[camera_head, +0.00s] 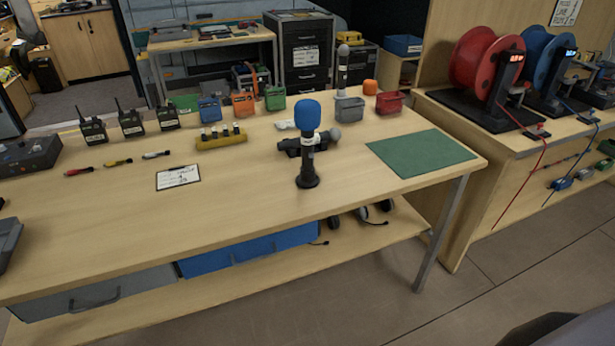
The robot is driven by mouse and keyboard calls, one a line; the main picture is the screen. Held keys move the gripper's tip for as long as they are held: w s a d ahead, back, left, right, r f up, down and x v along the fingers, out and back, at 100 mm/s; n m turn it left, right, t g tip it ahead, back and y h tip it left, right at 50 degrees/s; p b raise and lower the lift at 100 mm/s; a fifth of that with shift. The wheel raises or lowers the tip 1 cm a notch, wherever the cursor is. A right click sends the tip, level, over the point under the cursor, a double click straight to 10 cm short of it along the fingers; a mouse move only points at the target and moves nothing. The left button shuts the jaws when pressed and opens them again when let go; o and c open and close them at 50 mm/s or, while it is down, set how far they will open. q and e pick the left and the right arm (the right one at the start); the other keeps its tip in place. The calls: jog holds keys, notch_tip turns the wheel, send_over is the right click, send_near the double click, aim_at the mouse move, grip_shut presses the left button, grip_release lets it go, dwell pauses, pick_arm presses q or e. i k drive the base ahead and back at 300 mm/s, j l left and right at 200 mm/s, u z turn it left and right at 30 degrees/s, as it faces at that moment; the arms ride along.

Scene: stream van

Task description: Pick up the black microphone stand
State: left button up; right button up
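A black microphone stand (307,176) stands upright on the wooden workbench (235,205), near its front edge and right of the middle. A microphone with a blue foam cover (307,114) sits on top of it. Behind the stand, a dark microphone with a grey head (334,134) lies on the bench, partly hidden by the stand. Another grey-headed microphone (342,67) stands upright farther back. Neither of my grippers shows in the head view.
A green mat (421,153) lies right of the stand. A white label card (178,178) lies left of it. A yellow holder (221,138), several radios (131,121) and small bins (349,109) stand behind. Red (484,62) and blue (545,58) cable reels stand on the right bench. The bench front is mostly clear.

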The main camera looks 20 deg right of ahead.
aim_at(305, 179)
jog(key=l+u, duration=0.15)
jog(key=u, duration=0.3)
jog(key=l+u, duration=0.1)
jog(key=u, duration=0.35)
jog(key=k+l+u, duration=0.1)
jog(key=l+u, duration=0.15)
jog(key=k+l+u, duration=0.1)
jog(key=l+u, duration=0.2)
jog(key=l, duration=0.15)
jog(key=k+l+u, duration=0.1)
jog(key=l, duration=0.25)
jog(key=k+l+u, duration=0.1)
jog(key=k+l, duration=0.2)
jog(key=l, duration=0.05)
